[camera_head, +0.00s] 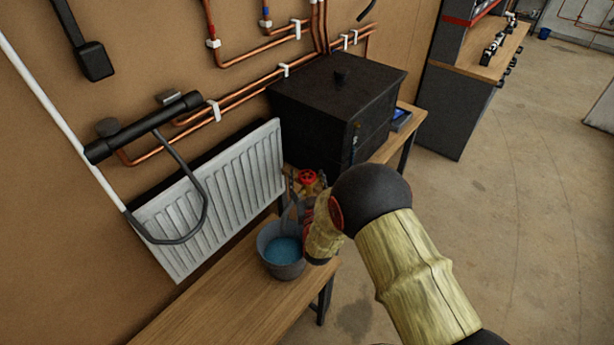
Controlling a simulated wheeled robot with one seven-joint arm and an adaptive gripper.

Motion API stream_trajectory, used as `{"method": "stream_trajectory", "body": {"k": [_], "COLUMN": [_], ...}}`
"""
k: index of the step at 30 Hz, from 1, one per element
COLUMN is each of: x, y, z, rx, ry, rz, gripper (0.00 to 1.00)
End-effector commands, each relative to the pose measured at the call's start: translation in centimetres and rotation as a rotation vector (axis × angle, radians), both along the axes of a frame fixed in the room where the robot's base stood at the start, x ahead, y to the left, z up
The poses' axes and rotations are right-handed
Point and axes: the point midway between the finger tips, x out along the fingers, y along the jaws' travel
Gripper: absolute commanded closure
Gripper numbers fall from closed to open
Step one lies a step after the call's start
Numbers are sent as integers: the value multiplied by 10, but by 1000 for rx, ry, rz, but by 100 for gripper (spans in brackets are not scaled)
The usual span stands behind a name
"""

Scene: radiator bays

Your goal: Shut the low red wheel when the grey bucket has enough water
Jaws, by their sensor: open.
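The low red wheel (308,177) sits on a valve beside the lower right corner of the white radiator. The grey bucket (281,267) stands upright on the wooden bench below it, its handle raised. Blue water (284,250) shows inside, with its surface below the rim; the exact depth is hard to tell. My gripper (306,212) is open, just below the red wheel and beside the bucket's right rim. My wrist and the small size hide most of the fingers, and I cannot tell whether they touch the wheel. No water stream is clearly visible.
The white radiator (222,195) hangs behind the bench (225,305), with a dark curved handle across it. A black box (335,95) stands behind the wheel. Copper pipes (255,82) run along the wall. The floor at right (510,220) is clear.

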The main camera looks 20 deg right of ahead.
Motion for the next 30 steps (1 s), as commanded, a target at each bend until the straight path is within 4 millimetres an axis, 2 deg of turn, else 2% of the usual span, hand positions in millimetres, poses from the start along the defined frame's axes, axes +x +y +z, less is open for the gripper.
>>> {"method": "stream_trajectory", "body": {"k": [10,30], "x": [5,5], "y": [-1,-1], "z": [0,0], "rx": [0,0], "ry": [1,1], "rz": [0,0], "gripper": [37,75]}}
